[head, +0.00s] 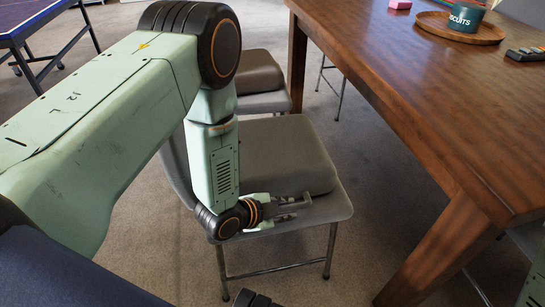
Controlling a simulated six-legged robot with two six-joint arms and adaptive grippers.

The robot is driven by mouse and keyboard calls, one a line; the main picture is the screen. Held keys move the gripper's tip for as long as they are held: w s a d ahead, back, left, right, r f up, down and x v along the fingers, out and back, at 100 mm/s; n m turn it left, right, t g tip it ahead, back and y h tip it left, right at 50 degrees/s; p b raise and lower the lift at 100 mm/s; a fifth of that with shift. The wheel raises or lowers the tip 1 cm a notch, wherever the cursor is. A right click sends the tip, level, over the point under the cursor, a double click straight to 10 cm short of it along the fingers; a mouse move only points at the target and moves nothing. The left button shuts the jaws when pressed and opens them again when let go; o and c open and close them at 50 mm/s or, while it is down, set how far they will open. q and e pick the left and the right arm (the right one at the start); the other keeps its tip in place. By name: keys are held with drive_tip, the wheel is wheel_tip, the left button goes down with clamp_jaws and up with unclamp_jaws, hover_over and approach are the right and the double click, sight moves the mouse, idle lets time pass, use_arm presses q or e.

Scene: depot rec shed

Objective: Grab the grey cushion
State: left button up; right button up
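The grey cushion (285,155), a thick grey-brown pad, lies flat on the seat of the nearer folding chair (335,208). My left arm crosses in front of its left side and hides part of it. My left gripper (302,207) is low at the cushion's front edge, just over the front of the seat, with its fingers pointing right. The fingers look apart, with nothing seen held between them. Whether a finger touches the cushion cannot be told. My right gripper is not in view.
A second chair with a similar brownish cushion (258,72) stands behind. A wooden table (420,75) fills the right, its thick leg close to the chair. A blue table-tennis table (25,15) is at upper left.

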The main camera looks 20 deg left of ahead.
use_arm(q)
clamp_jaws()
idle(0.6)
